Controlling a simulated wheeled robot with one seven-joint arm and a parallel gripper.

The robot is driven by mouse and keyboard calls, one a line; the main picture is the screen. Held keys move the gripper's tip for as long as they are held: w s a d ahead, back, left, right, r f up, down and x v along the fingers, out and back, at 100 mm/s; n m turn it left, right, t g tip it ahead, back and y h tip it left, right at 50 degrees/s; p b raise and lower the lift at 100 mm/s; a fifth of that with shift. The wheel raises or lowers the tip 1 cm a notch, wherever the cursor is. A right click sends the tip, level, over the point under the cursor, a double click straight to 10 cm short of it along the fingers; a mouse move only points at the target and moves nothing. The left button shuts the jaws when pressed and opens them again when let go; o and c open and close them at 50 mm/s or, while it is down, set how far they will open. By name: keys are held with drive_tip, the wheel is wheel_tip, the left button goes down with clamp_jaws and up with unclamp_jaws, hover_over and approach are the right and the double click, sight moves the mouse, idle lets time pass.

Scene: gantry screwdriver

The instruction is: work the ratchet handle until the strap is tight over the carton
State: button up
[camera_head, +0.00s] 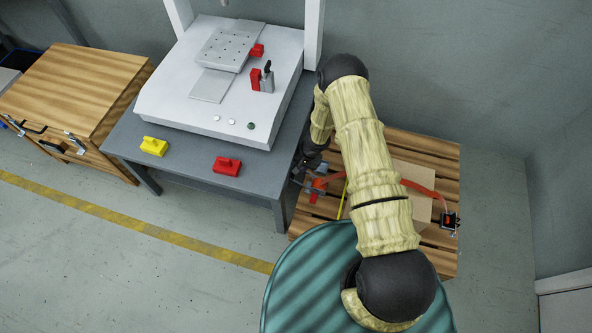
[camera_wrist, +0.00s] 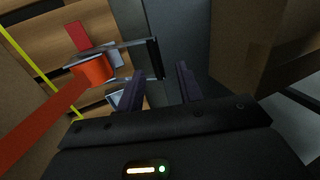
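The carton (camera_head: 412,176) lies on a slatted wooden pallet (camera_head: 440,158), mostly hidden behind my arm. An orange-red strap (camera_head: 425,188) runs over it; the strap also shows in the wrist view (camera_wrist: 40,125). The strap enters a metal ratchet (camera_wrist: 95,66) at the pallet's left side, small in the head view (camera_head: 316,187). The ratchet handle (camera_wrist: 155,58) has a dark end bar just beyond my fingertips. My gripper (camera_wrist: 157,80) is open, its two dark fingers apart with nothing visibly held. Whether the bar lies between the fingertips is unclear. How tight the strap is cannot be told.
A black and orange device (camera_head: 449,221) sits at the pallet's right edge. A thin yellow line (camera_wrist: 25,62) runs beside the strap. A grey bench (camera_head: 190,182) with a white machine and red and yellow blocks stands close left of my gripper. A wooden cabinet (camera_head: 75,85) is farther left.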

drive_tip(key=x, duration=0.2)
drive_tip(key=shift+f, duration=0.45)
clamp_jaws()
